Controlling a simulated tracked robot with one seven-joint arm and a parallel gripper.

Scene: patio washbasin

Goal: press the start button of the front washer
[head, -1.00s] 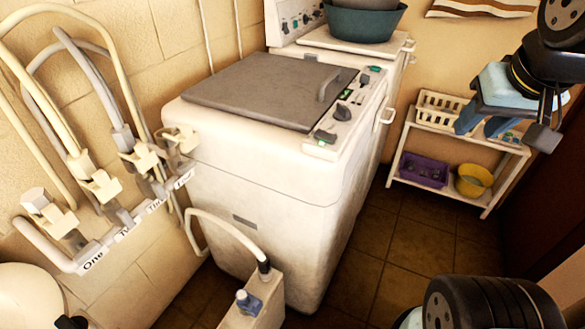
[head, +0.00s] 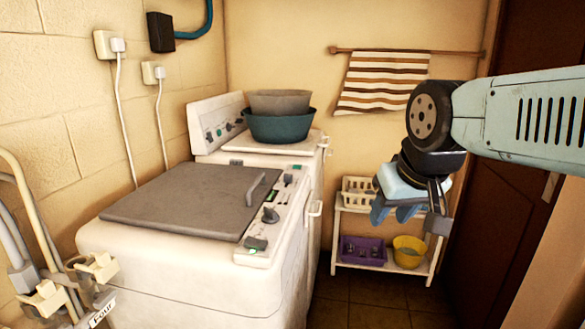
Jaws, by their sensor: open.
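The front washer (head: 190,263) is a worn white machine with a flat grey lid (head: 185,203) that is shut. Its control panel (head: 262,240) runs along the right side of the top, with dark knobs, small switches and a green-lit display. A dark greenish button (head: 256,244) sits at the panel's near end; I cannot read any label that marks the start button.
A second washer (head: 218,124) stands behind, with a teal basin (head: 279,126) and a grey basin (head: 280,101) stacked on it. A white shelf (head: 372,266) holds a basket, a purple tray and a yellow bucket. Hoses and taps (head: 65,285) are at left. Floor (head: 362,313) shows at right.

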